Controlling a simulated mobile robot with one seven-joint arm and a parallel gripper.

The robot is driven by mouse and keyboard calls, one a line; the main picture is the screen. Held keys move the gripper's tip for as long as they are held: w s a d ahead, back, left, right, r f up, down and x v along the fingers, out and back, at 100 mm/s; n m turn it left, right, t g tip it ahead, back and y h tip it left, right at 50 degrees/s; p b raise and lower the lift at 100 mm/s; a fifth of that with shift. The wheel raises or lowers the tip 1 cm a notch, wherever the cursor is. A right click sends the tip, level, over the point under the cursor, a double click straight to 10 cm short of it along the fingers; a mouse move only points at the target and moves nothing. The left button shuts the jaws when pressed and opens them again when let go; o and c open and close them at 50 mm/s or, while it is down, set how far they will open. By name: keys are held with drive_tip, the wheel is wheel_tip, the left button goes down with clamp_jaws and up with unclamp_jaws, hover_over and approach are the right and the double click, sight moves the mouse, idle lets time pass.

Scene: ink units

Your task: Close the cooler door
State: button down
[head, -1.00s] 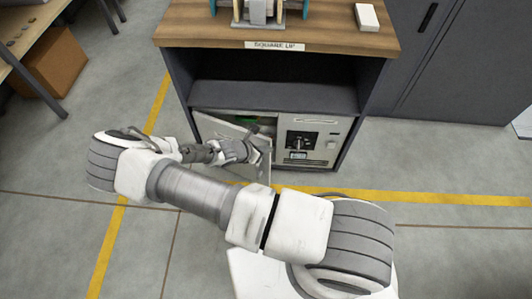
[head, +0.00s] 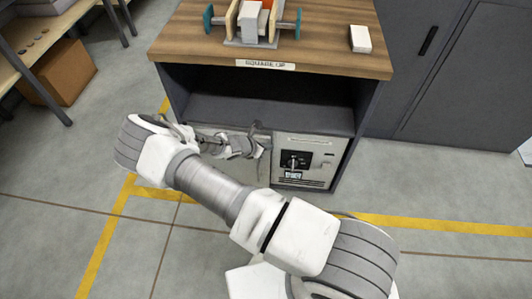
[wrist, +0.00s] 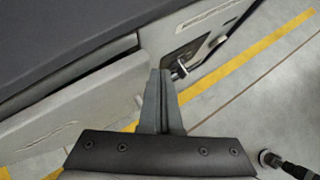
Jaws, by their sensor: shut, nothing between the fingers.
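The cooler (head: 322,148) is a pale unit in the lower bay of a dark cabinet, with a black control panel on its right part. Its door (head: 250,172) is on the left part, largely hidden behind my arm in the head view. In the wrist view the door (wrist: 75,125) is a pale panel with a dark gap along its top edge; I cannot tell whether it is fully flush. My gripper (head: 262,140) is in front of the door near its right edge. In the wrist view its fingers (wrist: 160,76) are together and empty, pointing toward the control panel side.
The wooden cabinet top (head: 330,60) holds a fixture (head: 255,22) and a white block (head: 360,39). A dark locker (head: 460,80) stands to the right. A cardboard box (head: 60,75) lies under a table at left. Floor in front is clear.

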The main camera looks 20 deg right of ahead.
drive_tip(key=shift+w+d, duration=0.25)
drive_tip(key=shift+w, duration=0.3)
drive_tip(key=shift+w+d, duration=0.25)
drive_tip(key=shift+w, duration=0.25)
drive_tip(key=shift+w+r, duration=0.1)
